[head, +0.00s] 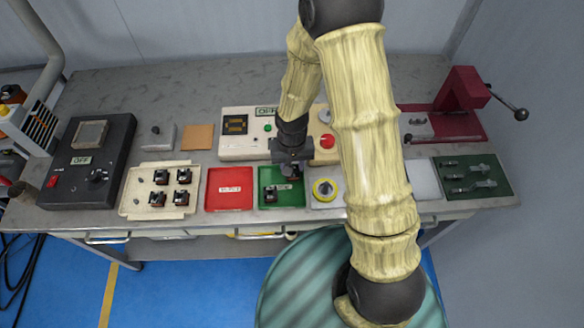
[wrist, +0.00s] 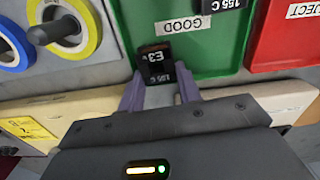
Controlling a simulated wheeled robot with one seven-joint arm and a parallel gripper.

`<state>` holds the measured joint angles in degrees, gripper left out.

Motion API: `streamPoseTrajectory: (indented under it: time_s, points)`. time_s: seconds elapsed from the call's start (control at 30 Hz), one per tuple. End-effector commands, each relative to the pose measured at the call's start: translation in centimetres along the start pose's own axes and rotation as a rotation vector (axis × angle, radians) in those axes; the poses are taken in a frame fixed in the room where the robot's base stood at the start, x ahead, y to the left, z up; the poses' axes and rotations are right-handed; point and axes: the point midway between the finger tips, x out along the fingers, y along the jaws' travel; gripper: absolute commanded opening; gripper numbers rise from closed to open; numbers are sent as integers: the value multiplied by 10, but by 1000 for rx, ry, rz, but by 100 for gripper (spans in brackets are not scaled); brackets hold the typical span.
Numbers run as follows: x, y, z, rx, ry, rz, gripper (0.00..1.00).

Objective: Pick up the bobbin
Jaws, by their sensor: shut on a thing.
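My gripper (head: 293,165) reaches down at the back right part of the green tray (head: 298,199). In the wrist view its two purple fingers (wrist: 160,95) are on either side of a black bobbin (wrist: 154,55) marked "E3" and "155 C", and they are shut on it. The held bobbin shows small and partly hidden under the gripper in the head view. I cannot tell whether it touches the tray floor. Another bobbin (head: 271,194) sits in the left part of the green tray, which is marked "GOOD" in the wrist view.
Left of the green tray are a red tray (head: 231,188) and a cream tray (head: 142,205) with several bobbins. A yellow-ringed spool (head: 325,190) is close on the right. The winder box (head: 237,146) stands behind. My arm hides part of the bench's right side.

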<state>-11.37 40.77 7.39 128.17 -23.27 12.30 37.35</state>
Motion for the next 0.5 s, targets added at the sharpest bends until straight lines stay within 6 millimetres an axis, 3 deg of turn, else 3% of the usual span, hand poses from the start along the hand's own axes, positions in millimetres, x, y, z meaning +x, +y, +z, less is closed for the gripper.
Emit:
streamPoseTrajectory:
  time_s: [0.17,0.5]
  points:
    - [-14,-4,0,-5,3,-2,11]
    - [-75,0,-1,2,6,-2,11]
